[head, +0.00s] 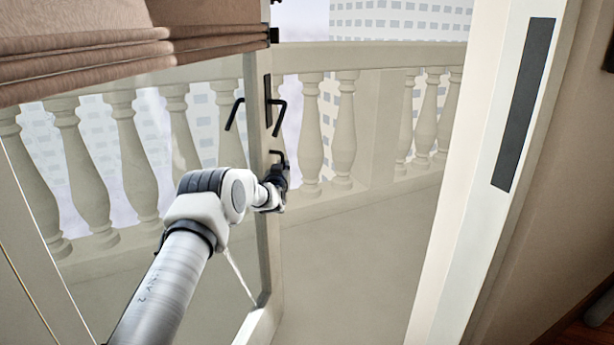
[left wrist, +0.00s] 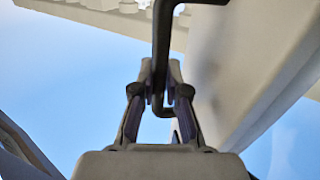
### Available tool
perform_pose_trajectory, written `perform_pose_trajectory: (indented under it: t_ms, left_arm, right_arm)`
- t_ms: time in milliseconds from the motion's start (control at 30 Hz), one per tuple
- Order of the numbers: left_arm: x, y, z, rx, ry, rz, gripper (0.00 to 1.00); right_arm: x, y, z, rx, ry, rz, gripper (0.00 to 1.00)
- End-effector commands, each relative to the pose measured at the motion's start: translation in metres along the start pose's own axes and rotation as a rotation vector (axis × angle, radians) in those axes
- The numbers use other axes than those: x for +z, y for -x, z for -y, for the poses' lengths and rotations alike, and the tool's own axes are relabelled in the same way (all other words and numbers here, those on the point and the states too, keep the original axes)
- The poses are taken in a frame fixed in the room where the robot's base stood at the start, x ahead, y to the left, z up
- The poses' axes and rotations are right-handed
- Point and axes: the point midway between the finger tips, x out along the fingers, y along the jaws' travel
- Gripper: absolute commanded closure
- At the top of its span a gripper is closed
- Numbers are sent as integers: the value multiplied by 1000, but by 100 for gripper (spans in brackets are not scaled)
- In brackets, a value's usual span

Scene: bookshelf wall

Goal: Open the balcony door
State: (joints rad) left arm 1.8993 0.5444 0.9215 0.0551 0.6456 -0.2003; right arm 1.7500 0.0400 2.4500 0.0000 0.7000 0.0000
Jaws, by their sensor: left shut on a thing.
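The balcony door (head: 257,130) is a glazed panel with a pale frame, in the left half of the head view. It stands ajar, with a wide gap between its free edge and the white door frame (head: 497,150) on the right. Black handle parts (head: 278,105) show at the door's edge. My left gripper (head: 277,172) is at that edge, low by the handle parts. In the left wrist view, the fingers of my left gripper (left wrist: 162,88) are closed around a dark, hooked handle bar (left wrist: 161,40). My right gripper is not in view.
A stone balustrade (head: 345,130) runs across the balcony beyond the door. The balcony floor (head: 350,260) in the opening is clear. A brown folded blind (head: 120,50) hangs at the upper left. A dark strip (head: 524,105) is on the door frame.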

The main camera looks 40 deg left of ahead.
Motion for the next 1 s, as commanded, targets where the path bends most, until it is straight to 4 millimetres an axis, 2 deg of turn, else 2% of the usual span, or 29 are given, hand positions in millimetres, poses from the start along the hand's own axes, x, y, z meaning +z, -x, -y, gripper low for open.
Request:
perform_pose_trajectory:
  t_ms: [200, 633, 667, 700, 1000]
  left_arm:
    - [0, -7, 22, -29, -1, 0, 100]
    - [0, -8, 26, -33, -1, 1, 100]
    - [0, -8, 26, -33, -1, 1, 77]
    - [0, -8, 26, -33, -1, 1, 62]
    - [0, -8, 26, -34, 0, 1, 61]
  right_arm:
    - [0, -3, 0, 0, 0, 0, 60]
    - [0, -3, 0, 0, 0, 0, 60]
    - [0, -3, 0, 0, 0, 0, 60]
    - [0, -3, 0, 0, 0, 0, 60]
    - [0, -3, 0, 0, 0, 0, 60]
